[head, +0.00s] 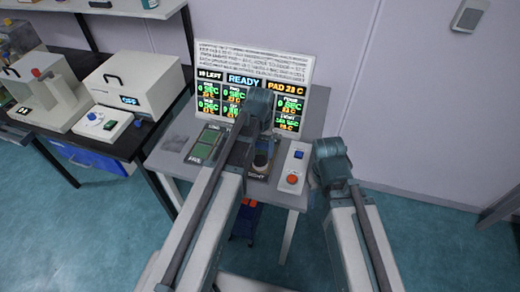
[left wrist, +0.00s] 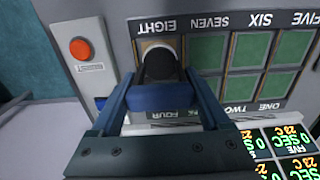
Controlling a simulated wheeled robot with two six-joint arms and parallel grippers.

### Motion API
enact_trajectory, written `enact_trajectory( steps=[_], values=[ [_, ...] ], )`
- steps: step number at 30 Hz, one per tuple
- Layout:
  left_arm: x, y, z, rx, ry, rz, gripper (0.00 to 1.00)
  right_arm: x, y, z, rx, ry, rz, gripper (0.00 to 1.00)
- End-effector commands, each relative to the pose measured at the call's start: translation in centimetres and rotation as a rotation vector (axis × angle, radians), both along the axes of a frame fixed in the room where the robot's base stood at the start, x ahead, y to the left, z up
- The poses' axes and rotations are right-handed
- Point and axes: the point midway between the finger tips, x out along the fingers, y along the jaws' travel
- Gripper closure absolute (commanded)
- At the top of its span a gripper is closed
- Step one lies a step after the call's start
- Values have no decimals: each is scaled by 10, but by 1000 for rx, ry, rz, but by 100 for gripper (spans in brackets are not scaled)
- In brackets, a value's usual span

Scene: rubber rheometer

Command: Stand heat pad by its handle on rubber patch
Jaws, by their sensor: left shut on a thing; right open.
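My left gripper (left wrist: 160,100) is shut on the blue handle (left wrist: 160,97) of the heat pad, whose dark body (left wrist: 160,66) shows beyond it. The pad is over the slot marked EIGHT, where a pale patch edge (left wrist: 158,43) shows around it. I cannot tell whether the pad touches the patch. In the head view the dark pad (head: 262,155) is partly hidden by my left arm. My right gripper (head: 328,168) is at the right of the bench, away from the pad, open; its fingertips hardly show.
Green patches (left wrist: 207,51) fill neighbouring labelled slots. A box with an orange button (head: 292,179) stands right of the pad. A display board (head: 250,85) reading READY stands behind. A black table (head: 62,138) with a white machine (head: 125,85) is at left.

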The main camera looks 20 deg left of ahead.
Motion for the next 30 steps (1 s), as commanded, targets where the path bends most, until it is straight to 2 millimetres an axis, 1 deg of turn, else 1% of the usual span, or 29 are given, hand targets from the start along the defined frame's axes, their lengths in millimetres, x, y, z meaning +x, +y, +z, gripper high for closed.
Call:
enact_trajectory(
  steps=[16,17,18,20,30],
  values=[
    [0,0,-6,0,0,0,100,0,0,-6,0,0,0,50],
    [0,0,-6,0,0,0,19,0,0,-6,0,0,0,50],
    [0,0,-5,0,0,0,11,0,0,-5,0,0,0,50],
    [0,0,-5,0,0,0,1,0,0,-5,0,0,0,50],
    [0,0,-3,0,0,0,0,0,0,-4,0,0,0,50]
  ],
)
